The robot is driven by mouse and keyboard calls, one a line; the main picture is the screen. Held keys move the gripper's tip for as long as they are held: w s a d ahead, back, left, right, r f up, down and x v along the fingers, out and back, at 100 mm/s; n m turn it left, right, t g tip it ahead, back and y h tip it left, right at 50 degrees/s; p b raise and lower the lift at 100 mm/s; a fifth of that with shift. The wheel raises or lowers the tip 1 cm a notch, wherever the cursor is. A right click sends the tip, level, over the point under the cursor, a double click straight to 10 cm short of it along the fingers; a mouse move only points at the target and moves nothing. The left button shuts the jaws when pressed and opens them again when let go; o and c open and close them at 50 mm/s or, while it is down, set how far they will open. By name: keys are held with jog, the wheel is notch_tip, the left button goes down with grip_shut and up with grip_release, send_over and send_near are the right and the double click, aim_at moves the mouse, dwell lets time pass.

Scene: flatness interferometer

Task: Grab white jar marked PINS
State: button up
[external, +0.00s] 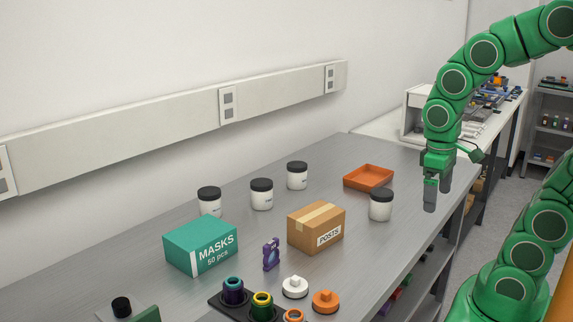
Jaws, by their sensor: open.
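Several white jars with black lids stand upright on the grey table: a left jar (210,207) partly behind the teal box, a middle jar (261,199), a back jar (297,180), and a right jar (380,210). Their labels are too small or turned away to read, so I cannot tell which is marked PINS. My gripper (438,192) points down, open and empty, to the right of the right jar and apart from it, near the table's right edge.
A teal MASKS box (202,249) and a cardboard POSTS box (315,229) stand among the jars. An orange tray (368,178) lies behind the right jar. A purple bracket (271,254) stands in front. A black holder with coloured rings (248,301) and knobbed discs (325,301) are at the front.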

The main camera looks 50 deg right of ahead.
jog(key=w+d+f+t+h, duration=0.15)
jog(key=w+d, duration=0.25)
jog(key=w, duration=0.4)
jog(key=w+d+r+t+h, duration=0.1)
jog(key=w+d+t, duration=0.2)
jog(key=w, duration=0.6)
jog(key=n+t+y, duration=0.7)
jog(key=t+y, duration=0.1)
jog(key=y, duration=0.4)
send_near(261, 182)
jog(key=w+a, duration=0.2)
jog(key=shift+f+h+x, duration=0.25)
jog(key=shift+x, duration=0.95)
jog(key=shift+w+a+f, duration=0.35)
jog(key=shift+w+f, duration=0.2)
jog(key=shift+w+a+f, duration=0.35)
jog(key=shift+w+f, duration=0.05)
jog(key=shift+w, duration=0.1)
jog(key=shift+w+a+f, duration=0.3)
jog(key=shift+w+f, duration=0.05)
jog(key=shift+w, duration=0.2)
jog(key=shift+w+a, duration=0.2)
jog(key=shift+w, duration=0.1)
